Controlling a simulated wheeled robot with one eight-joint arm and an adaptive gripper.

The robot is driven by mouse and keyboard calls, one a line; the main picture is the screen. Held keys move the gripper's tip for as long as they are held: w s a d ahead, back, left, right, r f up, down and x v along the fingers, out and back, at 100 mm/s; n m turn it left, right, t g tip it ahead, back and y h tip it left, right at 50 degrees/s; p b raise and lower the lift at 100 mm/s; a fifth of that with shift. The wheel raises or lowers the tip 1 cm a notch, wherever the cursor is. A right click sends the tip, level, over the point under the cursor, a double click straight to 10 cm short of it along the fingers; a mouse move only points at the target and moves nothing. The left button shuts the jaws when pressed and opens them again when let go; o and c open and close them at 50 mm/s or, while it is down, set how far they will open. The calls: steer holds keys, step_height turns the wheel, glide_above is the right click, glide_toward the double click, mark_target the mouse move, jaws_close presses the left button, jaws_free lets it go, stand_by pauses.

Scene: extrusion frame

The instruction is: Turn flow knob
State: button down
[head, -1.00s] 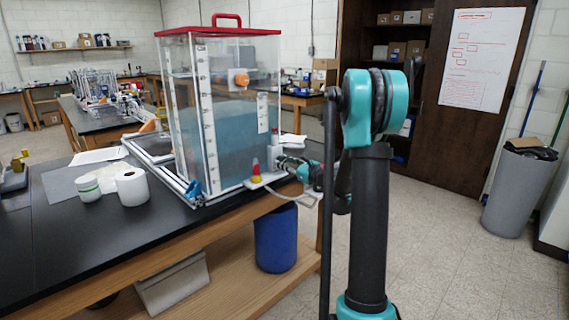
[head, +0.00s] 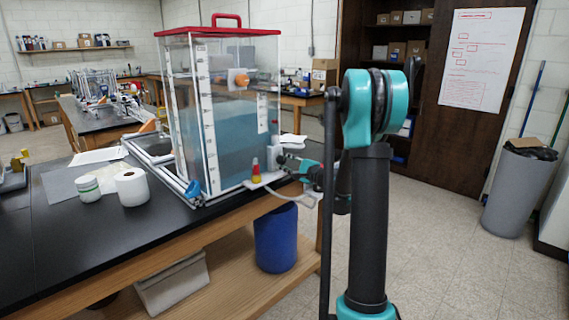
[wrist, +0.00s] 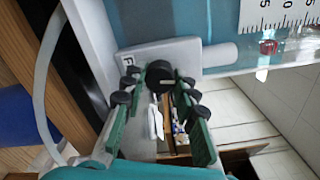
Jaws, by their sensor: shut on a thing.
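The flow knob (wrist: 159,72) is a round black knob on a white block (wrist: 185,57) with a partly visible label, fixed at the clear tank (head: 228,120). In the wrist view my gripper (wrist: 158,82) has its green fingers with black pads on either side of the knob, shut on it. In the head view my gripper (head: 292,163) is at the tank's lower right corner, and the knob there is too small or hidden to make out. The tank has a red lid and holds bluish water.
A pale hose (wrist: 45,75) curves close by on the left in the wrist view. A blue bin (head: 276,238) is below.

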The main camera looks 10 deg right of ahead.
steer(key=n, duration=0.5)
steer(key=shift+n, duration=0.3)
steer(key=n, duration=0.5)
steer(key=shift+s+n, duration=0.1)
steer(key=shift+n, duration=0.2)
steer(key=n, duration=1)
steer(key=shift+n, duration=0.3)
steer(key=c, duration=1.2)
jaws_free()
